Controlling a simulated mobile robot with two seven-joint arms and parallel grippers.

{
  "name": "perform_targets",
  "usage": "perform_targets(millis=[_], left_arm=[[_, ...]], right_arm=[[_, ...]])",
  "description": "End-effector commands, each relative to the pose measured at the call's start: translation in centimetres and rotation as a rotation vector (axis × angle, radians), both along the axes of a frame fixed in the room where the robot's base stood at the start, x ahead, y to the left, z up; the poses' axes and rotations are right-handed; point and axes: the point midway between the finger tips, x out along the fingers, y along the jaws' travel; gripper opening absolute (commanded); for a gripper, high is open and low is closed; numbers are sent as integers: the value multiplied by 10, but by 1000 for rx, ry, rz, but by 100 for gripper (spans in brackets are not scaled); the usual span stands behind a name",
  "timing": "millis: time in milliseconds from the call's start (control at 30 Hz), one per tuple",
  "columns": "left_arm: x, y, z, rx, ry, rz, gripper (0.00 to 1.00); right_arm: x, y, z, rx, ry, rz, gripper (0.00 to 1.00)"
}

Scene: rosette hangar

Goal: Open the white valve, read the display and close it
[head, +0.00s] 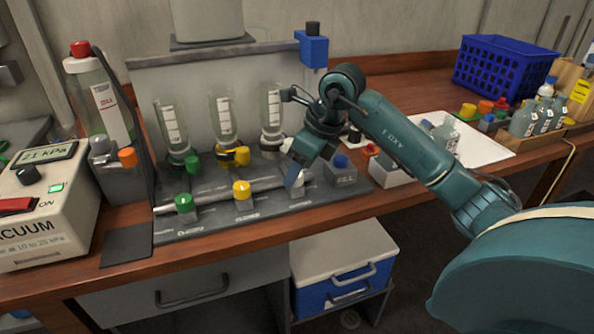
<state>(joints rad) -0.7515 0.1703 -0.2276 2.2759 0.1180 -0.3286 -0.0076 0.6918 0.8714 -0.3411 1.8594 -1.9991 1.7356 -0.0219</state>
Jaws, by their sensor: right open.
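The white valve (299,181) is the rightmost of the three front knobs on the grey manifold (218,221), and it is partly hidden by my right gripper. My right gripper (291,174) reaches in from the right and points down at the white valve. Its jaws are open, and I cannot tell whether they touch the knob. The display (46,154) on the vacuum unit (40,215) at the far left reads about 21 kPa. My left gripper is out of view.
A green knob (183,203) and a yellow knob (242,190) sit left of the white one. Clear funnels (222,118) stand behind them. A tall bottle (100,100) stands at left, a blue basket (505,68) at back right.

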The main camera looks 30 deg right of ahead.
Motion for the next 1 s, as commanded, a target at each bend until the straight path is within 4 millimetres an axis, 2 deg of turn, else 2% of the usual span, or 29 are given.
perform_targets(millis=[133, 433, 1000], left_arm=[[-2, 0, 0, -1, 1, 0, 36], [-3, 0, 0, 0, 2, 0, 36], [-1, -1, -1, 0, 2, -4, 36]], right_arm=[[3, 3, -10, 1, 0, 0, 52], [4, 3, -11, 0, -1, 1, 52], [4, 3, -11, 0, -1, 1, 8]])
